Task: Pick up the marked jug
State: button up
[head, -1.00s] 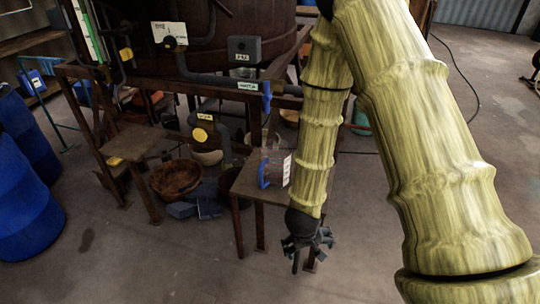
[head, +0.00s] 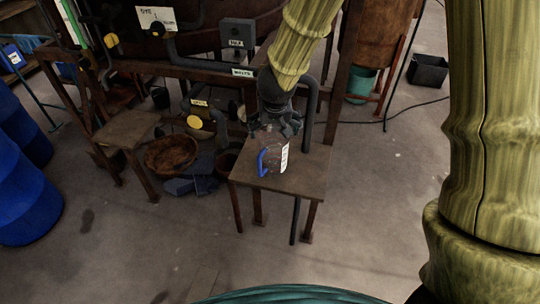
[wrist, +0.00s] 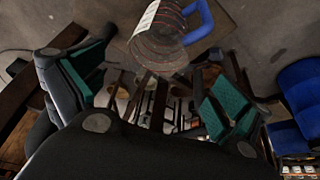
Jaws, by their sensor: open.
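The jug (head: 275,163) is clear, with a blue handle on its left and a white marked label on its right. It stands on a small brown table (head: 307,176). My gripper (head: 277,128) is just above and behind the jug in the head view, pointing down, and hides some of its top. In the wrist view the jug (wrist: 168,42) shows at the top of the picture, its blue handle to the right. My gripper's green-padded fingers (wrist: 152,88) are spread apart and empty, with the jug beyond them, not clearly between them.
A dark pipe (head: 310,118) runs down close behind the table, near my gripper. The large vat (head: 220,42) and its frame stand behind. A second low table (head: 126,130) and a brown basket (head: 171,153) are left. Blue barrels (head: 22,190) stand far left. The front floor is clear.

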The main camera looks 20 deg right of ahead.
aim_at(270, 156)
jog(key=b+x, duration=0.2)
jog(key=x, duration=0.7)
jog(key=shift+s, duration=0.15)
jog(key=c, duration=1.2)
